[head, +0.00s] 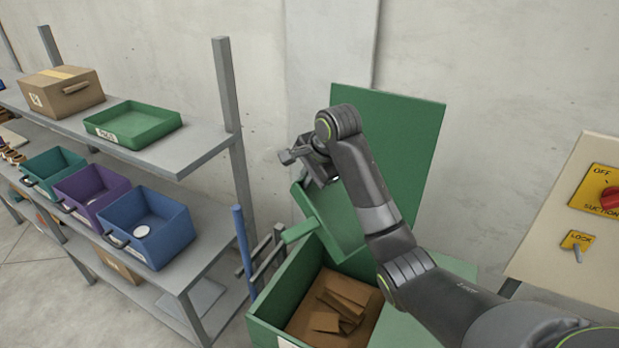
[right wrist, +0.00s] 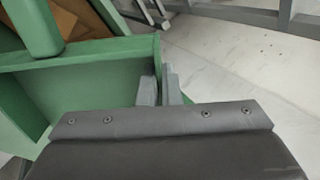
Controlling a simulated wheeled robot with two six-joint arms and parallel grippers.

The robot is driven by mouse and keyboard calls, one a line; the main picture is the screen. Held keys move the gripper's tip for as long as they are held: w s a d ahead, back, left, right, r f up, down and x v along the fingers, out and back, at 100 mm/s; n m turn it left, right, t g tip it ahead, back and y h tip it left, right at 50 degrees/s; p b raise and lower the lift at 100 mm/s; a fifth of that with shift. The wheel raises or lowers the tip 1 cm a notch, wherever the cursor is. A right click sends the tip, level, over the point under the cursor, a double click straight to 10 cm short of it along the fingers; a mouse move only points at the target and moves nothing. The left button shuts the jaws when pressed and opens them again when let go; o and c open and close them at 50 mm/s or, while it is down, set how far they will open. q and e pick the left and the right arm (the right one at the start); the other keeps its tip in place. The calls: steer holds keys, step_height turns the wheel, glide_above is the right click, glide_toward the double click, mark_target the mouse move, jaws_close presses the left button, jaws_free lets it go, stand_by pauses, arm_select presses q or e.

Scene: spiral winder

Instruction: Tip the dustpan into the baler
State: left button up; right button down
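The green dustpan (head: 331,217) hangs steeply tilted over the open baler, its stubby handle toward the lower left. It also shows in the right wrist view (right wrist: 85,85), where the visible part of its inside looks empty. My right gripper (head: 313,177) is at its upper end; in the right wrist view its two fingers (right wrist: 160,82) stand on either side of the pan's wall, close together. The baler (head: 283,285) is a green box with its lid (head: 410,140) raised behind. Brown cardboard pieces (head: 340,308) lie inside it. My left gripper is out of view.
A grey shelf rack (head: 187,155) at left holds a cardboard box (head: 62,92), a green tray (head: 132,124) and teal, purple and blue bins (head: 147,228). A blue post (head: 243,245) stands between rack and baler. A switch panel (head: 560,225) is at right.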

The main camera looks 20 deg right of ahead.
steer(key=shift+w+a+f+g+h, duration=0.15)
steer(key=shift+w+f+g+h, duration=0.1)
steer(key=shift+w+f+g, duration=0.4)
steer(key=shift+w+a+f+g+h, duration=0.2)
steer(key=shift+w+f+g, duration=0.1)
steer(key=shift+g, duration=0.65)
steer(key=shift+w+a+f+g+h, duration=0.15)
steer(key=shift+w+f+g+h, duration=0.1)
steer(key=shift+w+f+g, duration=0.4)
steer(key=shift+g, duration=0.45)
steer(key=shift+f, duration=0.1)
